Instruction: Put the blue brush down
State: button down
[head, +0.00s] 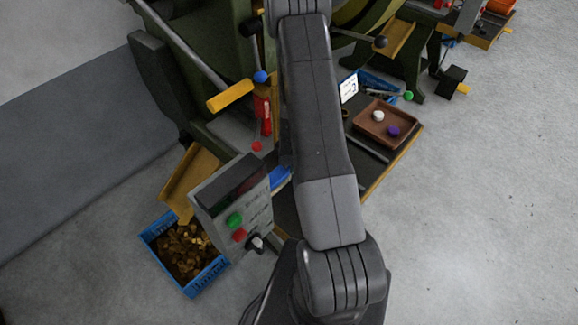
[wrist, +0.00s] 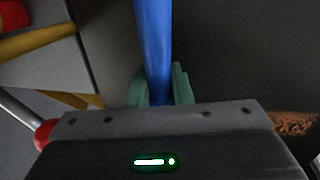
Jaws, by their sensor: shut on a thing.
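The blue brush shows in the wrist view as a long blue handle (wrist: 154,45) that runs up out of the top of the picture. My gripper (wrist: 160,86) has its green fingers closed on either side of the handle. The brush's far end is out of view. In the head view my own arm hides the gripper. A small blue piece (head: 281,178) shows left of my arm there; I cannot tell if it is part of the brush. Below the brush is a dark surface (wrist: 240,60); whether they touch is unclear.
A brown tray (head: 405,140) with a white and a purple knob sits on the dark bench top (head: 370,172), right of my arm. A control box (head: 232,205) with buttons stands left. A blue crate (head: 203,283) of copper-coloured pieces is on the floor. Machine levers rise behind.

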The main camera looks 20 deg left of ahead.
jog(key=c, duration=1.6)
grip_release()
jog(key=shift+f, duration=0.15)
jog(key=shift+s, duration=0.1)
jog(key=shift+d, duration=0.1)
jog(key=p+v, duration=0.8)
jog(key=v, duration=0.4)
jog(key=shift+r, duration=0.25)
jog(key=b+x, duration=0.8)
jog(key=x, duration=0.4)
jog(key=shift+f, duration=0.35)
jog(key=shift+r, duration=0.25)
